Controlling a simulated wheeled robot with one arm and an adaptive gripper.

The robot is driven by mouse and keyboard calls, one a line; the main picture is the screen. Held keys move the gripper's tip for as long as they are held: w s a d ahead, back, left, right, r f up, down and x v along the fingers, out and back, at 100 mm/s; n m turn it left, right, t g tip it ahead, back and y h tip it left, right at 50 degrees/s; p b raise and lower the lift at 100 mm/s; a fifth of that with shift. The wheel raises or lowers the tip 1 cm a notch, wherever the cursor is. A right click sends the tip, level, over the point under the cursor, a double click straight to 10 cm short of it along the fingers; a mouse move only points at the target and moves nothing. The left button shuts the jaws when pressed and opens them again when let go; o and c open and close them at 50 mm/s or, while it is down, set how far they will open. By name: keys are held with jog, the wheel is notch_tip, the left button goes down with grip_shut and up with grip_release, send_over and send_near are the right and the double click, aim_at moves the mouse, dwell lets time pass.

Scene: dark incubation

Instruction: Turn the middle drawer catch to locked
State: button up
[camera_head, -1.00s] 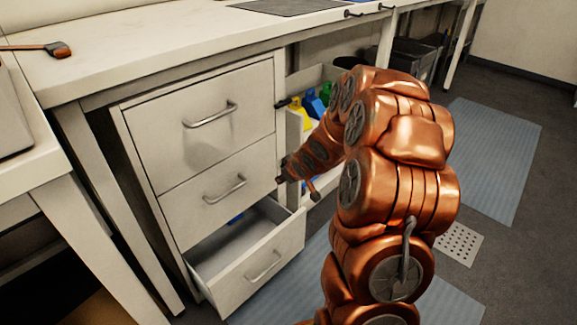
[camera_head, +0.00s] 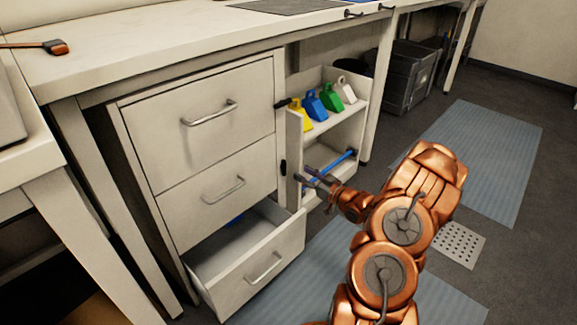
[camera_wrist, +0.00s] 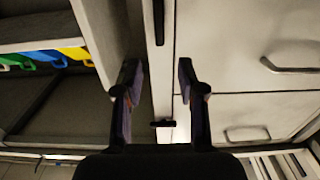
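The middle drawer (camera_head: 205,190) is closed in the white cabinet; its handle (camera_wrist: 290,67) shows in the wrist view, which looks upside down. The middle drawer catch (camera_head: 283,167) is a small dark bar on the cabinet's right edge and stands upright. It also shows upright at the top of the wrist view (camera_wrist: 158,22). A second dark catch (camera_head: 281,104), beside the closed top drawer (camera_head: 200,135), lies crosswise. My gripper (camera_head: 312,181) is right of the middle catch, apart from it. In the wrist view its two fingers (camera_wrist: 158,77) are spread and empty.
The bottom drawer (camera_head: 265,265) is pulled out, with something blue inside. A grey bin (camera_head: 405,80) stands behind. Blue mats (camera_head: 480,160) lie on the floor.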

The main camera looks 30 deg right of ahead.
aim_at(285, 162)
jog(key=b+x, duration=0.2)
jog(key=x, duration=0.5)
jog(key=shift+w+b, duration=0.35)
jog(key=shift+b, duration=0.05)
grip_shut()
dwell(0.3)
